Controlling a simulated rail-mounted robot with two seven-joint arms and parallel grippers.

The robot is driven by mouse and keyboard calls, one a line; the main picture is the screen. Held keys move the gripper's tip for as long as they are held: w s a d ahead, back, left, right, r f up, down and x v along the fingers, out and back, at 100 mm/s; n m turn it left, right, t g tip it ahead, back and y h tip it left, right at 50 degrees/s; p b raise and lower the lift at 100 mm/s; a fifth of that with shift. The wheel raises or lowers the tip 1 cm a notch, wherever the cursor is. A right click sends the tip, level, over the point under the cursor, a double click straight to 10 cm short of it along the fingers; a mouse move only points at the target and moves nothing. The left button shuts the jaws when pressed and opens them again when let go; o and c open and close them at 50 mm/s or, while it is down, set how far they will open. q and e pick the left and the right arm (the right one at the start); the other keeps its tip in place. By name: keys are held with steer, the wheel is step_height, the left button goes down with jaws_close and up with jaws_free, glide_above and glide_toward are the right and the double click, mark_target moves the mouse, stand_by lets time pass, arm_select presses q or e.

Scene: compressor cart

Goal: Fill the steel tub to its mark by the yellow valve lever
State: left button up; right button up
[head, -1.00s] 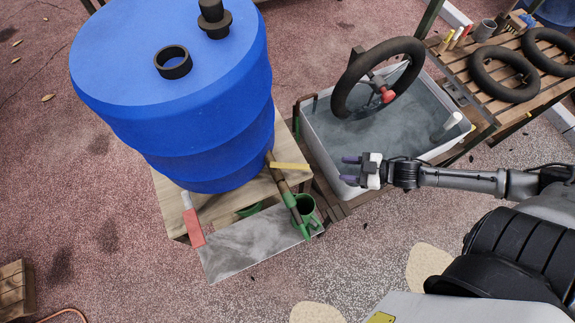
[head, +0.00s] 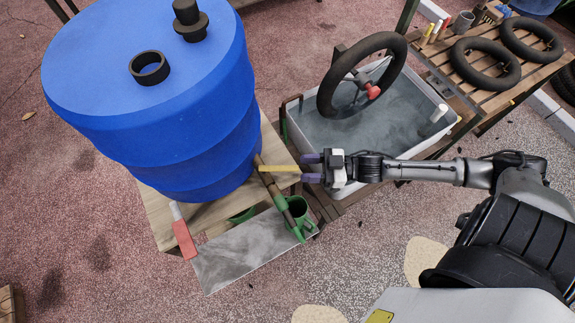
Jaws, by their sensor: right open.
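The yellow valve lever (head: 279,168) sticks out to the right from a brown pipe (head: 272,186) at the foot of the blue barrel (head: 165,110). The grey-white tub (head: 440,96) holds greyish water; no fill mark can be made out. My right gripper (head: 305,168) is open, its two purple-tipped fingers pointing left, one above and one below the line of the lever's right end. Whether they touch it cannot be told. My left gripper is out of view.
A black tyre tube (head: 385,44) with a red knob (head: 373,92) stands over the tub. A slatted bench (head: 500,80) with more tubes is at the upper right. A grey plate (head: 245,262) and a red-handled tool (head: 184,238) lie in front of the barrel.

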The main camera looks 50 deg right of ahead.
mark_target(288, 168)
steer(key=shift+x, duration=2.85)
jaws_close()
